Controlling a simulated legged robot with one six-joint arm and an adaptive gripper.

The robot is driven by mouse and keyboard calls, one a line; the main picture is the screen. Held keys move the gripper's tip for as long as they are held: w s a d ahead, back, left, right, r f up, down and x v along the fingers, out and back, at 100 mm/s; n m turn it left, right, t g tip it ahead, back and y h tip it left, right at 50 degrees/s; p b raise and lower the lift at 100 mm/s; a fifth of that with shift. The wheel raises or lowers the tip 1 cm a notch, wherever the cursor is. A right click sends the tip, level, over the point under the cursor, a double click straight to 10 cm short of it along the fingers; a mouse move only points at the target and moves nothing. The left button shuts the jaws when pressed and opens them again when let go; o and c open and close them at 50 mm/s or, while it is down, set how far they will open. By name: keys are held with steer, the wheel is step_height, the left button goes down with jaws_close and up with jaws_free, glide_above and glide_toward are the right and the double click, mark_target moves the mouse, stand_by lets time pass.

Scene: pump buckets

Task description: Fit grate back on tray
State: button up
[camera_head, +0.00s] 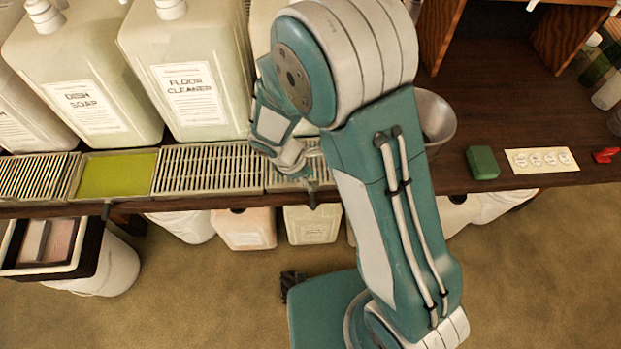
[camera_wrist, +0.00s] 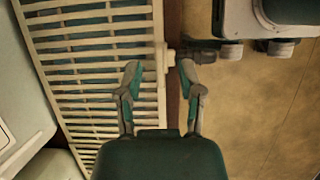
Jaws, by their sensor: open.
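A shallow tray with a bare yellow-green inside (camera_head: 117,175) sits uncovered in the row along the shelf edge. A slatted metal grate (camera_head: 196,170) lies to its right, and another slatted grate (camera_head: 38,176) to its left. My gripper (camera_head: 310,182) is further right, low over another slatted grate (camera_head: 280,178), which my arm partly hides. In the wrist view, my gripper (camera_wrist: 160,72) is open, its fingers apart near the edge of a pale slatted grate (camera_wrist: 95,60). A small pale knob (camera_wrist: 168,57) at that edge shows between the fingertips. I cannot tell whether they touch it.
Large jugs, including dish soap (camera_head: 85,95) and floor cleaner (camera_head: 190,90), stand close behind the trays. A metal bucket (camera_head: 435,118) is right of my arm. A green block (camera_head: 482,162) and a white labelled strip (camera_head: 541,160) lie further right. Containers stand below the shelf.

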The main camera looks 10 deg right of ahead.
steer(key=v, duration=1)
steer(key=shift+r, duration=0.2)
steer(key=shift+a, duration=0.15)
steer(key=s+d+r+m+t+y, duration=0.2)
steer(key=s+d+r+m, duration=0.4)
steer(key=d+r+m, duration=0.1)
steer(key=s+d+r+m+t+y, duration=0.2)
steer(key=s+d+r+m+t, duration=0.1)
steer(key=s+d+r+m, duration=0.3)
step_height(320, 180, up, 6)
steer(key=d+m, duration=0.2)
steer(key=m, duration=0.2)
steer(key=shift+s+d+m+t+y, duration=0.3)
steer(key=shift+r, duration=0.1)
